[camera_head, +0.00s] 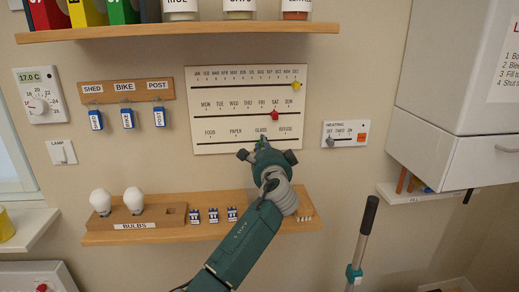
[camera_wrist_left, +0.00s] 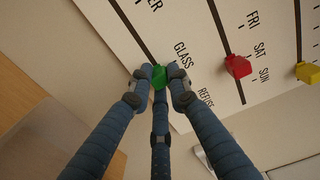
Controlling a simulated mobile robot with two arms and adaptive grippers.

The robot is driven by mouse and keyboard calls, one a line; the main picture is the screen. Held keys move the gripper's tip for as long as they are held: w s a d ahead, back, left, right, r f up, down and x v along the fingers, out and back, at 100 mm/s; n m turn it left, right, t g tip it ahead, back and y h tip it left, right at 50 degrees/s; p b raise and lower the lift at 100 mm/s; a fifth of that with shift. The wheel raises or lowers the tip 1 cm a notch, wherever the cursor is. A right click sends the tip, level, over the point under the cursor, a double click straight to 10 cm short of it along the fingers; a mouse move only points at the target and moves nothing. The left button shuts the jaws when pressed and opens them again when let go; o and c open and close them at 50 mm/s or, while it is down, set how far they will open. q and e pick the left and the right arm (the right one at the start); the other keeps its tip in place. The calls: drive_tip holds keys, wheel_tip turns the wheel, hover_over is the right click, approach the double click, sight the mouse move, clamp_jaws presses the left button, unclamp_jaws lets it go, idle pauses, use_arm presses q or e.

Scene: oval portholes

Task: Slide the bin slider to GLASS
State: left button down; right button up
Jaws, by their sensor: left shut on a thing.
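The white slider board (camera_head: 235,103) hangs on the wall with three dark tracks: months, weekdays and bins. The bin track is lowest, labelled FOOD, PAPER, GLASS and REFUSE. Its green knob (camera_wrist_left: 159,77) sits by the GLASS label (camera_wrist_left: 183,55) in the left wrist view. My left gripper (camera_head: 263,147) reaches up to this track, just below GLASS in the head view, and covers most of the knob there. In the left wrist view its fingers (camera_wrist_left: 161,80) are closed around the green knob. My right gripper is not in view.
The red weekday knob (camera_head: 274,115) is near SAT and the yellow month knob (camera_head: 296,86) near DEC. A heating panel (camera_head: 346,134) is to the right. A shelf (camera_head: 160,238) with bulbs lies below, key hooks (camera_head: 126,91) left, a white cabinet (camera_head: 455,75) right.

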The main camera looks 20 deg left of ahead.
use_arm(q)
drive_tip(key=shift+a+f, duration=0.1)
drive_tip(key=c, duration=1.6)
unclamp_jaws()
drive_tip(key=shift+c, duration=0.2)
drive_tip(key=v, duration=1.2)
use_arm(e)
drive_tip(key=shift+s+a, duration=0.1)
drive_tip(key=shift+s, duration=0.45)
use_arm(q)
drive_tip(key=shift+s, duration=0.1)
